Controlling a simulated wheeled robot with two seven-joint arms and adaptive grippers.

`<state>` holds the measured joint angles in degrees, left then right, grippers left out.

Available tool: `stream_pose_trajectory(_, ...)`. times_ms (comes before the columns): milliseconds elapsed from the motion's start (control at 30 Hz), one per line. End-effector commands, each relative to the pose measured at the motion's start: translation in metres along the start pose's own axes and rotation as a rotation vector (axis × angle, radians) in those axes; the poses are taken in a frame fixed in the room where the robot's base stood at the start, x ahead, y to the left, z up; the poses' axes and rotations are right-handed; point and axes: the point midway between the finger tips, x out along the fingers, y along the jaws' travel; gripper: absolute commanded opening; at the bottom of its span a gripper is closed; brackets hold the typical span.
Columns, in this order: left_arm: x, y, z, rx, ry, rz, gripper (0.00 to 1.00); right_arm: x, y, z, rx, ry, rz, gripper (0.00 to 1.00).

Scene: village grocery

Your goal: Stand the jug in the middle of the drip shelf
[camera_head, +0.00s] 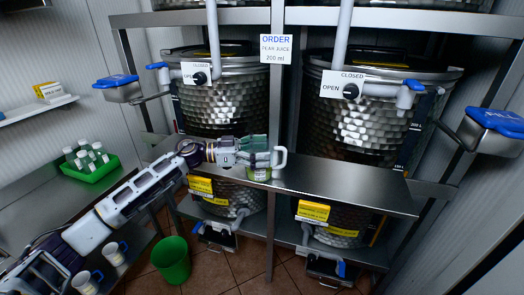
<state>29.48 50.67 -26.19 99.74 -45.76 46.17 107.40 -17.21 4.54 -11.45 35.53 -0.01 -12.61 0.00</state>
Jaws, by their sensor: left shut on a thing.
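The jug (278,160) is small and pale, with a light handle on its right side and a green patch low down. My left gripper (250,150) reaches in from the left and is shut on the jug, hiding much of its left side and top. The drip shelf (345,188) is a long bare steel ledge in front of the two drums. The jug is upright over the left-centre part of the shelf, left of the order sign's post; I cannot tell whether its base touches the steel. My right gripper is not in view.
Two hammered steel drums (222,108) (365,125) have taps with "CLOSED/OPEN" signs above the shelf. An order sign (276,49) reads pear juice, 200 ml. A green crate of bottles (90,174) and white mugs (113,253) are at left. The shelf's right part is clear.

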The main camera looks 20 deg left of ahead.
Motion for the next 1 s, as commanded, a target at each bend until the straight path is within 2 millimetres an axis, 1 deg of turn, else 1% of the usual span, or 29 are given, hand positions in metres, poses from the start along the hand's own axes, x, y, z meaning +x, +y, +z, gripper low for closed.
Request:
stream_pose_trajectory(167,0.0000,0.0000,0.0015,0.000,0.001,0.000,0.43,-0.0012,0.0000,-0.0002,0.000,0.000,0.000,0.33)
stream_pose_trajectory(200,0.0000,0.0000,0.0020,-0.001,0.000,0.000,0.84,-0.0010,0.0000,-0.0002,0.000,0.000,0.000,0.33)
stream_pose_trajectory(333,0.0001,0.0001,0.0021,0.000,0.000,0.000,1.00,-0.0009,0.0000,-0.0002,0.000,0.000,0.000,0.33)
stream_pose_trajectory(833,0.0001,0.0001,-0.0003,0.001,0.000,0.000,1.00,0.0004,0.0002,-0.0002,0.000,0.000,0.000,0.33)
stream_pose_trajectory(1000,-0.0089,-0.0004,0.0009,0.000,-0.001,-0.002,1.00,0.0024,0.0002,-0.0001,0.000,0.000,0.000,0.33)
